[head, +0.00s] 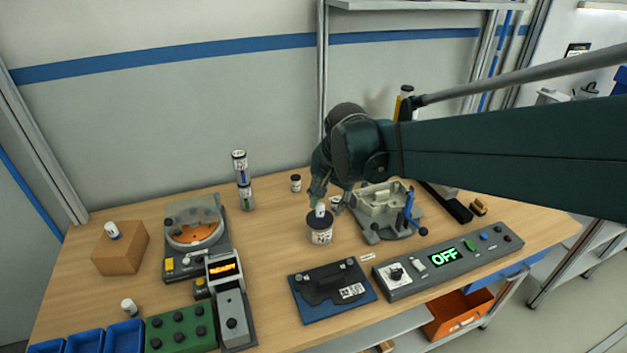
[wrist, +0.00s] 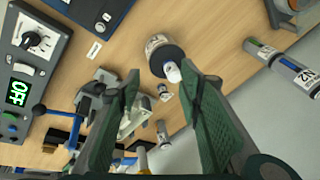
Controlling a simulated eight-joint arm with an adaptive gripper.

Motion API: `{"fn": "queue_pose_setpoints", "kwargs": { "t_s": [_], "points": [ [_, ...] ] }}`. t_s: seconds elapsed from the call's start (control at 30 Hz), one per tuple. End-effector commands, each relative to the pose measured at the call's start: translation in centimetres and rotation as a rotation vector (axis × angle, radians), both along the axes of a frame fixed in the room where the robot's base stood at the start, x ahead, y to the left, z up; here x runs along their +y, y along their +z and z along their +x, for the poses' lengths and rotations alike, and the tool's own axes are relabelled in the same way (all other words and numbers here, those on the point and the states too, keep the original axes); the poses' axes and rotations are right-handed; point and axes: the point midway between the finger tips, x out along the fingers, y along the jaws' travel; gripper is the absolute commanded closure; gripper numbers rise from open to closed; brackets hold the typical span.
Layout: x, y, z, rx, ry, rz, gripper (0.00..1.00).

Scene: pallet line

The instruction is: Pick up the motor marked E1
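No E1 marking is readable in either view, so I cannot tell which small white cylinder is the motor marked E1. One white cylinder (head: 320,210) sits on top of a dark round labelled canister (head: 320,233); both also show in the wrist view, the cylinder (wrist: 173,73) with its canister (wrist: 158,47). My gripper (wrist: 165,85) is open and empty, its green fingers spread wide, with that cylinder near the fingertips' gap. In the head view my gripper (head: 322,197) is just above and behind this canister. Other cylinders stand on a cardboard box (head: 112,231) and near the blue bins (head: 129,307).
Two labelled cylinders are stacked (head: 241,168) behind the turntable device (head: 194,236). A small jar (head: 296,183) stands at the back. A grey fixture (head: 371,222) with a blue lever is close right of the canister. A control box reads OFF (head: 447,263).

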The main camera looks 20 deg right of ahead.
Motion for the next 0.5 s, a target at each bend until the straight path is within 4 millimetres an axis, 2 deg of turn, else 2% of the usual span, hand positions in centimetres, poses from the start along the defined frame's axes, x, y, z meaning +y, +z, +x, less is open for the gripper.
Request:
{"fn": "queue_pose_setpoints", "kwargs": {
  "t_s": [0.03,0.5],
  "points": [
    [-0.3,0.3,0.9,0.008,-0.027,0.009,0.64],
    [-3.1,-0.9,6.6,0.097,-0.301,0.086,0.64]
  ]
}}
